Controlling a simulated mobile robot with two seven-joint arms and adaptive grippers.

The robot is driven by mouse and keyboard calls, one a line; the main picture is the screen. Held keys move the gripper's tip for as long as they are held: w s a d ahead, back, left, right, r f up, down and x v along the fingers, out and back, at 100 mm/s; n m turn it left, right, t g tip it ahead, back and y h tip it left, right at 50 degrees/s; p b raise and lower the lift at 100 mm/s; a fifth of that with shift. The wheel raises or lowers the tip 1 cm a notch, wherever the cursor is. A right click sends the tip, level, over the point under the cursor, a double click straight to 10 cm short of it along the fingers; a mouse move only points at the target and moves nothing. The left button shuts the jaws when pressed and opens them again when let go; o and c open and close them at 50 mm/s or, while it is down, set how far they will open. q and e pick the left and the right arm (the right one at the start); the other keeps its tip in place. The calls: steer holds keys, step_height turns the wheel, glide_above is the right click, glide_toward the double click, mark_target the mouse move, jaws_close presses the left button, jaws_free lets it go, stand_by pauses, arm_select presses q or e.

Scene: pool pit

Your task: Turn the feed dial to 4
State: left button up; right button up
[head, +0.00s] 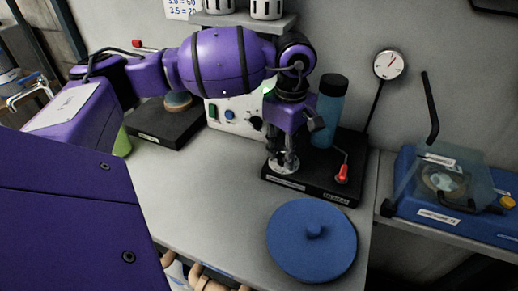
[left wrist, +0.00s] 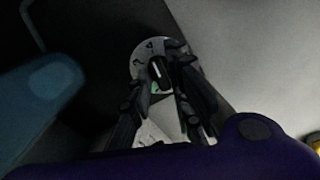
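The feed dial (head: 285,167) is a pale round plate on a black base (head: 318,188) in the head view, partly hidden by the gripper. In the left wrist view the dial plate (left wrist: 146,49) shows dark marks, a green patch and a black knob (left wrist: 159,72) with a white line. The marks are too small to read. My left gripper (head: 284,155) points down over the dial. Its fingers (left wrist: 162,83) are apart, one on each side of the knob; I cannot tell whether they touch it. My right gripper is not in view.
A teal cylinder (head: 328,108) and a red-handled lever (head: 343,172) stand beside the dial on the base. A blue round lid (head: 312,248) lies in front. A blue machine with a clear cover (head: 440,222) is at right. A white control panel (head: 224,124) stands behind.

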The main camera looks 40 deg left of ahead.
arm_select(q)
steer(key=shift+o, duration=0.9)
steer(key=shift+w+r, duration=0.15)
steer(key=shift+w, duration=0.15)
steer(key=shift+s, duration=0.1)
step_height(320, 180, up, 12)
